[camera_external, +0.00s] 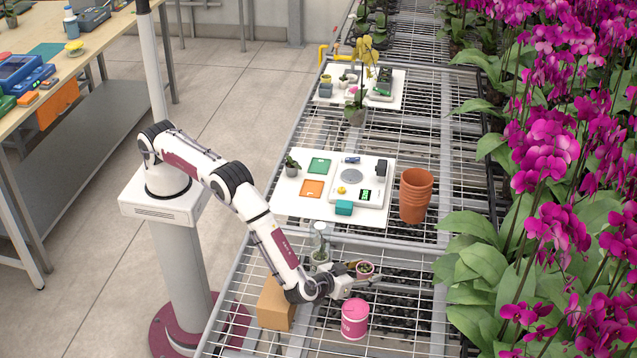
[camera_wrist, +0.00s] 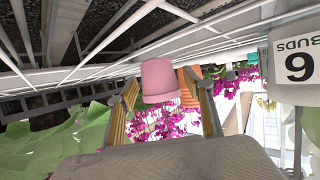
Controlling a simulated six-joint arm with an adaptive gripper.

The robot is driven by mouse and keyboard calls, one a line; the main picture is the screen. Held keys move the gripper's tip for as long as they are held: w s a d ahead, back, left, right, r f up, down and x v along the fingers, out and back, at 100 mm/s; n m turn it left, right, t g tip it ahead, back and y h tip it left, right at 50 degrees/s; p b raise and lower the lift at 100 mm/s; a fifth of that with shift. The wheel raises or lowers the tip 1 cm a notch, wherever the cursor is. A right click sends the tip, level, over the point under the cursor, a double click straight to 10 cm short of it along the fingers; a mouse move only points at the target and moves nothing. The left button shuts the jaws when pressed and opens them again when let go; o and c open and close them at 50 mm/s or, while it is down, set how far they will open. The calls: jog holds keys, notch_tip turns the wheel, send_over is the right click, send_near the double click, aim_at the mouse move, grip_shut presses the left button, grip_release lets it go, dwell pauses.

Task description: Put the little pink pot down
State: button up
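A pink tub (camera_external: 355,318) stands just below my gripper. Stacked terracotta pots (camera_external: 416,195) and a white board (camera_external: 290,207) lie farther back. Orchids (camera_external: 560,150) line the right. A white "BUDS" card (camera_wrist: 299,62) shows too.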

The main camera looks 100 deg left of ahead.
aim_at(359, 273)
jog(key=shift+r, duration=0.1)
jog(key=shift+r, duration=0.1)
jog(key=v, duration=0.5)
notch_tip(359, 273, up, 7)
dwell(0.6)
dwell(0.5)
